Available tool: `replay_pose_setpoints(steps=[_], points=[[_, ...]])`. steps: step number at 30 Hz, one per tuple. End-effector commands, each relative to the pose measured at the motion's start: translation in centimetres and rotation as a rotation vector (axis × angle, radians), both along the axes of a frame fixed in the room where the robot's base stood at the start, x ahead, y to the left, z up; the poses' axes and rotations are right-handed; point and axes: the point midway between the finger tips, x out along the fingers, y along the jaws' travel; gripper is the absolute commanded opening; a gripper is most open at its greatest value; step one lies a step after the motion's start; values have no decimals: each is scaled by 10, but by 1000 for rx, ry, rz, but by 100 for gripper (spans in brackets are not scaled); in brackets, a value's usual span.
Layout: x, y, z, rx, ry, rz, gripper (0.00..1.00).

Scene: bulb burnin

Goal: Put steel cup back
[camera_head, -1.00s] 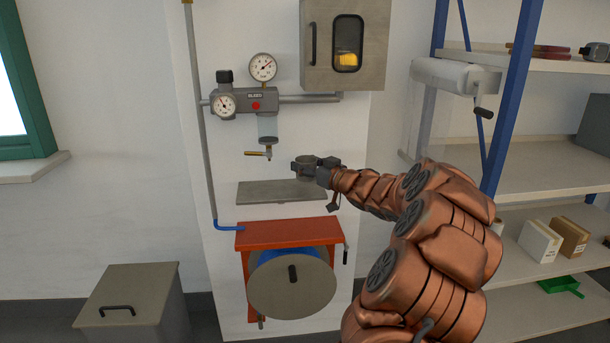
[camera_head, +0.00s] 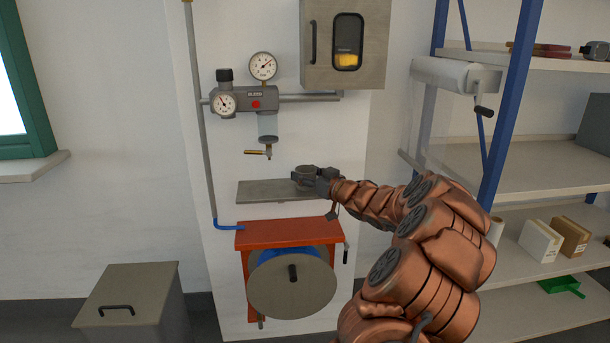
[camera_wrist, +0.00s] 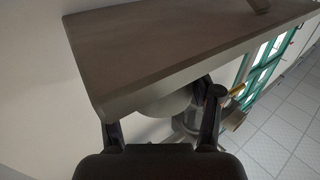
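The steel cup (camera_head: 304,174) is a small grey round cup, upright at the right end of the flat grey shelf plate (camera_head: 262,191) on the wall panel. My gripper (camera_head: 313,179) is shut on it from the right. In the wrist view the fingers of my gripper (camera_wrist: 160,125) stand on either side of the cup's rounded grey side (camera_wrist: 168,104), close to the plate (camera_wrist: 165,40). The cup's lower part is partly hidden, and I cannot tell whether it touches the plate.
Above the plate hangs a small brass tap (camera_head: 260,152) under the gauge unit (camera_head: 243,101). A red hose reel frame (camera_head: 285,235) is below. A grey cabinet (camera_head: 345,45) is above right. A blue-posted shelf rack (camera_head: 512,100) stands right. The plate's left part is clear.

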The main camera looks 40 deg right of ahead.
Motion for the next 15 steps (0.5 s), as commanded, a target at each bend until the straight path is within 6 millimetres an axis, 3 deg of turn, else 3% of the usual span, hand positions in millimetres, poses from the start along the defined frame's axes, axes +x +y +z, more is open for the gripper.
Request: replay_pose_setpoints(steps=[7, 15], points=[[0, 0, 0, 0, 0, 0, 88], [0, 0, 0, 0, 0, 0, 88]])
